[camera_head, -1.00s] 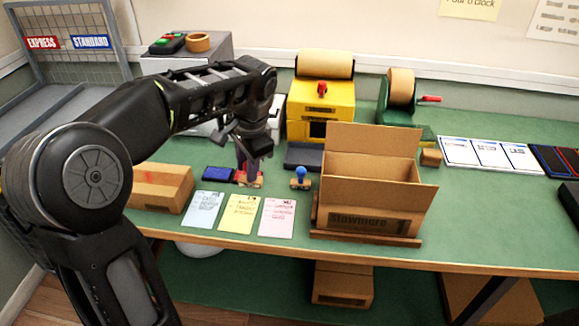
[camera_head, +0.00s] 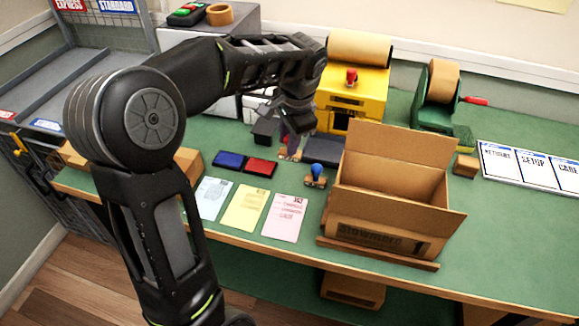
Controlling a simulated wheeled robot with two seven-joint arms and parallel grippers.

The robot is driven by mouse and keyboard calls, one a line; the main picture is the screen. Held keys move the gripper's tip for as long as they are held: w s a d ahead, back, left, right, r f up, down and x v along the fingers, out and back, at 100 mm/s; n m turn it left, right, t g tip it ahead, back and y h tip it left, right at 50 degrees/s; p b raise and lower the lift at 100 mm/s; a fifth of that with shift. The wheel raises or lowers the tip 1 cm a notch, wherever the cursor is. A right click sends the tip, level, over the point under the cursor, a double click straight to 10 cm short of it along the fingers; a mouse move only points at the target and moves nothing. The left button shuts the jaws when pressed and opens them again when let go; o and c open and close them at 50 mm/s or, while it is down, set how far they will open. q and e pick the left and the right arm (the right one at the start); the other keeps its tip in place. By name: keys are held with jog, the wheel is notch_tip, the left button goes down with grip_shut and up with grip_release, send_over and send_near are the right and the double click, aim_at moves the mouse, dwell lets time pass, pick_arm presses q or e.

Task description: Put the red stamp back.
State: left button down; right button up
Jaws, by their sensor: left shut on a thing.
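My left gripper (camera_head: 291,138) is shut on the red stamp (camera_head: 289,155). Only the stamp's wooden foot shows below the fingers; its handle is mostly hidden. The gripper is just behind and right of the red ink pad (camera_head: 260,168). I cannot tell whether the stamp touches the table. The blue stamp (camera_head: 317,171) stands upright just right and in front of it. The blue ink pad (camera_head: 229,160) lies left of the red one. My right gripper is out of view.
Pale blue (camera_head: 212,197), yellow (camera_head: 245,207) and pink (camera_head: 284,217) cards lie along the front edge. An open cardboard box (camera_head: 385,237) stands to the right. A yellow machine (camera_head: 352,96) is behind the gripper. A closed carton (camera_head: 187,163) is at the left.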

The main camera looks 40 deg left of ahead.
aim_at(289, 158)
pick_arm(q)
jog(key=shift+d+x, duration=0.2)
jog(key=shift+x, duration=0.7)
jog(key=shift+d+x, duration=0.15)
jog(key=shift+x, duration=0.75)
jog(key=shift+s+f, duration=0.1)
jog(key=shift+s, duration=0.05)
jog(key=shift+d+x, duration=0.2)
jog(key=shift+x, duration=0.7)
jog(key=shift+d+x, duration=0.15)
jog(key=shift+x, duration=0.75)
jog(key=shift+s+f, duration=0.15)
jog(key=shift+f, duration=0.2)
jog(key=c, duration=1.2)
grip_release()
jog(key=shift+r, duration=0.1)
jog(key=shift+o, duration=0.2)
jog(key=v, duration=1.2)
jog(key=shift+r+b, duration=0.2)
jog(key=shift+b, duration=0.1)
jog(key=shift+s, duration=0.1)
